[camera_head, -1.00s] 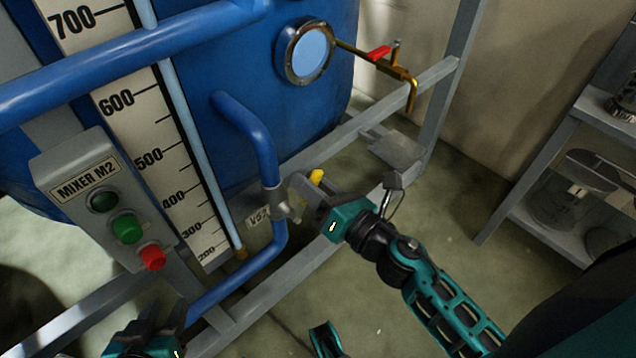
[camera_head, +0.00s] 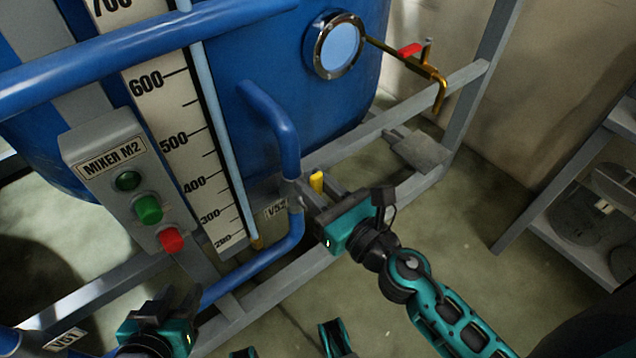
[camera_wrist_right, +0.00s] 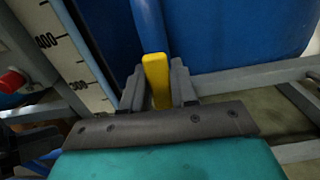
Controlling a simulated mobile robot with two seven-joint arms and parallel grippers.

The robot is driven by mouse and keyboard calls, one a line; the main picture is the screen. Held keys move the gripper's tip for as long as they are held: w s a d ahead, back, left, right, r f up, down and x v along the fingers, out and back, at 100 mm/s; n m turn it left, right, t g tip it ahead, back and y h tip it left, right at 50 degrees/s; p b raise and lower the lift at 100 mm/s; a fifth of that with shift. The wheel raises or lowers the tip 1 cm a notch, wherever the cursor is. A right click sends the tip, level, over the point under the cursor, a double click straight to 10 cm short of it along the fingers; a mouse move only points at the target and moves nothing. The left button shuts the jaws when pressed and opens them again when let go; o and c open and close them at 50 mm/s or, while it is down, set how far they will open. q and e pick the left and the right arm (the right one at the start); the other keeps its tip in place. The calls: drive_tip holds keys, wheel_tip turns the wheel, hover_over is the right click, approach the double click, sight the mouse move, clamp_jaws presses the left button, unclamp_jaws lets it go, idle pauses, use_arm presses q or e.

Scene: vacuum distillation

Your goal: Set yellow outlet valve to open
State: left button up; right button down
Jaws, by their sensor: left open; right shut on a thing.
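The yellow outlet valve handle (camera_head: 317,181) sits beside the blue pipe, near the V52 tag (camera_head: 276,208). My right gripper (camera_head: 322,196) is at the handle, its fingers on either side of it. In the right wrist view the yellow handle (camera_wrist_right: 157,80) stands upright between the two grey fingers of my right gripper (camera_wrist_right: 158,88), which are shut on it. The valve body is mostly hidden behind the gripper. My left gripper (camera_head: 165,303) is open and empty at the lower left, apart from the valve.
The blue outlet pipe (camera_head: 285,130) runs down from the tank (camera_head: 290,60). The grey frame rail (camera_head: 400,115) passes behind the valve. A Mixer M2 button box (camera_head: 115,165) and level scale stand left. A red-handled brass tap (camera_head: 410,50) is at upper right. Shelves stand far right.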

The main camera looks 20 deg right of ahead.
drive_tip(key=c, duration=1)
unclamp_jaws()
drive_tip(key=shift+o, duration=0.2)
drive_tip(key=shift+s+f, duration=0.1)
drive_tip(key=shift+s+d+f+b, duration=0.1)
drive_tip(key=shift+s+d+b, duration=0.05)
drive_tip(key=shift+s+b, duration=0.15)
drive_tip(key=b+v, duration=0.2)
drive_tip(key=v, duration=0.2)
drive_tip(key=shift+f, duration=0.15)
drive_tip(key=b, duration=0.1)
approach(318, 192)
drive_tip(key=s, duration=0.1)
use_arm(q)
drive_tip(key=shift+w+d+f+b, duration=0.15)
drive_tip(key=shift+d+f, duration=0.15)
drive_tip(key=shift+f, duration=0.2)
drive_tip(key=shift+w+d+f+b, duration=0.15)
drive_tip(key=shift+d+f, duration=0.1)
drive_tip(key=shift+f, duration=0.25)
use_arm(e)
drive_tip(key=shift+s+d+r, duration=0.3)
drive_tip(key=shift+s+d, duration=0.15)
drive_tip(key=shift+s, duration=0.2)
